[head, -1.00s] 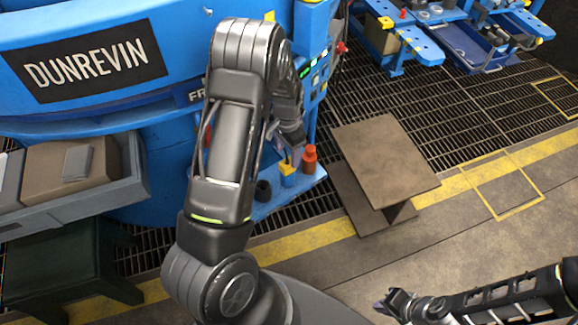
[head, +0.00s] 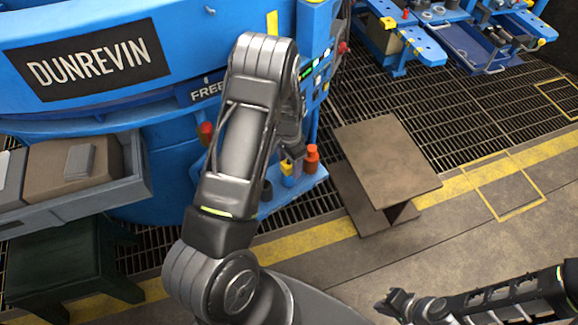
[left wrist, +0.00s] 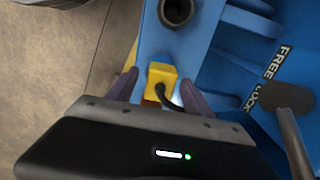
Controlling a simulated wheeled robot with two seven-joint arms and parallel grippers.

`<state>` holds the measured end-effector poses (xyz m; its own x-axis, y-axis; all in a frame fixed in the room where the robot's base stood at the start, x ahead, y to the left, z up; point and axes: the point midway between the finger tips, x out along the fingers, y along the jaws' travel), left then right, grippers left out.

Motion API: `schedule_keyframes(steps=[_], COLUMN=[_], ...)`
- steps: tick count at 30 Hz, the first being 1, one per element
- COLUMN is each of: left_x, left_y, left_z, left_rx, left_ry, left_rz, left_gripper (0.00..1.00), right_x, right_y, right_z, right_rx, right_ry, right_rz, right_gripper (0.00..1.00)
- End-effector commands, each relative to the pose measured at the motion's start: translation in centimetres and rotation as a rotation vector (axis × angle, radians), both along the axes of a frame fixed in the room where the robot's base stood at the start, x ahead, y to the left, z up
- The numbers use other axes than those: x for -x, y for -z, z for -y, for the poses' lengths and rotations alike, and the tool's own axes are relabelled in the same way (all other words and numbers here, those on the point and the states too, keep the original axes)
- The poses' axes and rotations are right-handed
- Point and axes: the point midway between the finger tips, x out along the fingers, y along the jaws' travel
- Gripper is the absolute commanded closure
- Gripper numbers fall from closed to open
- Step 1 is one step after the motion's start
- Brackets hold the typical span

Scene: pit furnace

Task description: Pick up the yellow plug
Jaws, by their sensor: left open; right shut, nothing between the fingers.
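The yellow plug (left wrist: 162,74), with a dark cable, sits on a blue shelf and shows between the two fingers of my left gripper (left wrist: 157,88) in the left wrist view. The fingers are open, one on each side of it; I cannot tell whether either touches it. In the head view the plug (head: 287,181) is small and partly hidden just below my left gripper (head: 293,152). My right gripper (head: 390,304) is shut and empty over the floor at the lower right.
On the blue shelf (head: 308,184), an orange-red bottle-like thing (head: 312,160) stands right of the plug and a dark cylinder (head: 267,191) left of it. A blue machine (head: 170,165) rises behind. The floor at lower right is clear.

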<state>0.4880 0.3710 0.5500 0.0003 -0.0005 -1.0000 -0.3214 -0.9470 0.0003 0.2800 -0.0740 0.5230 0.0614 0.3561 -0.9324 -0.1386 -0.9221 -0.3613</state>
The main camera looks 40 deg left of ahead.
Motion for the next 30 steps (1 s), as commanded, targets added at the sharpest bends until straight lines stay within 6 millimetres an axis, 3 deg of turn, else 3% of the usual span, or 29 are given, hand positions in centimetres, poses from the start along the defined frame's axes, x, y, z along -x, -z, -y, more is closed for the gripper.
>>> schedule_keyframes(steps=[13,30], left_x=[0.01,0.01], left_y=[-0.03,-0.04], left_z=[-0.03,-0.03], left_rx=[0.0,0.0], left_ry=[0.0,0.0], left_rz=[0.0,0.0], left_gripper=[0.41,0.87], right_x=[0.0,0.0], right_y=[0.0,0.0], right_z=[0.0,0.0], right_rx=[0.0,0.0], right_ry=[0.0,0.0], right_rz=[0.0,0.0], right_gripper=[1.0,1.0])
